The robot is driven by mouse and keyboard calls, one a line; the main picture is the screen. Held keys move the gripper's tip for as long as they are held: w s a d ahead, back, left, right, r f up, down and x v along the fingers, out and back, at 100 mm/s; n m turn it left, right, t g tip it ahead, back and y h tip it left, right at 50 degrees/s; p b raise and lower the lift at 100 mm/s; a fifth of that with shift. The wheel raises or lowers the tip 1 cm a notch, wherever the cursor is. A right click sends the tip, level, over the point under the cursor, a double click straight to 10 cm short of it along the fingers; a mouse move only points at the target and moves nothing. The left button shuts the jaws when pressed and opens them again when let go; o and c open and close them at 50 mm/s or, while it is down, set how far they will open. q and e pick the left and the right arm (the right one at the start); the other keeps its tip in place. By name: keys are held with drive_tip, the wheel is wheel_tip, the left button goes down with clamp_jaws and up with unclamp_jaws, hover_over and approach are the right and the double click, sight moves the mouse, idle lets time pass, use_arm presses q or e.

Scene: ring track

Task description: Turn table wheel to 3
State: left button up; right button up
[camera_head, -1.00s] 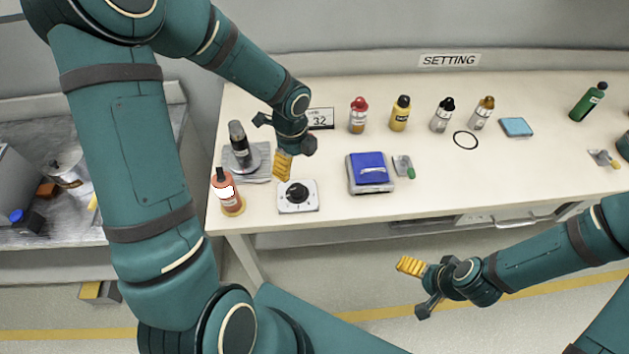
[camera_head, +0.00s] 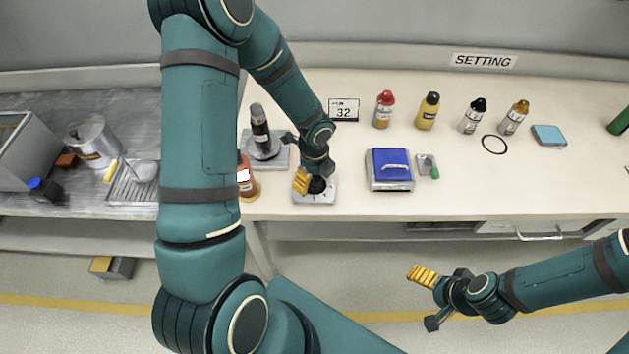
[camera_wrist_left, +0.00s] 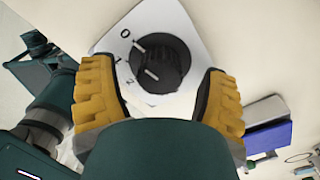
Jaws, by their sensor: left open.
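The table wheel is a black round knob (camera_head: 317,184) on a white square plate (camera_head: 315,198) near the table's front edge. In the left wrist view, the knob (camera_wrist_left: 165,52) has white marks on it, and the digits 0, 1 and 2 show on the plate (camera_wrist_left: 183,17). Any further digits are hidden or out of view. My left gripper (camera_wrist_left: 157,78) is open, with its yellow-padded fingers on either side of the knob; contact cannot be told. In the head view, the left gripper (camera_head: 309,180) partly covers the knob. My right gripper (camera_head: 430,297) is open and empty, in front of the table.
A dark bottle (camera_head: 261,130) stands on a grey device left of the wheel, with an orange bottle (camera_head: 248,180) nearer. A blue-topped box (camera_head: 390,168) is to the right. Several bottles stand behind, near a display reading 32 (camera_head: 344,109). The table's right front is clear.

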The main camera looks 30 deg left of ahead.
use_arm(q)
drive_tip(key=shift+f, duration=0.45)
drive_tip(key=c, duration=1.2)
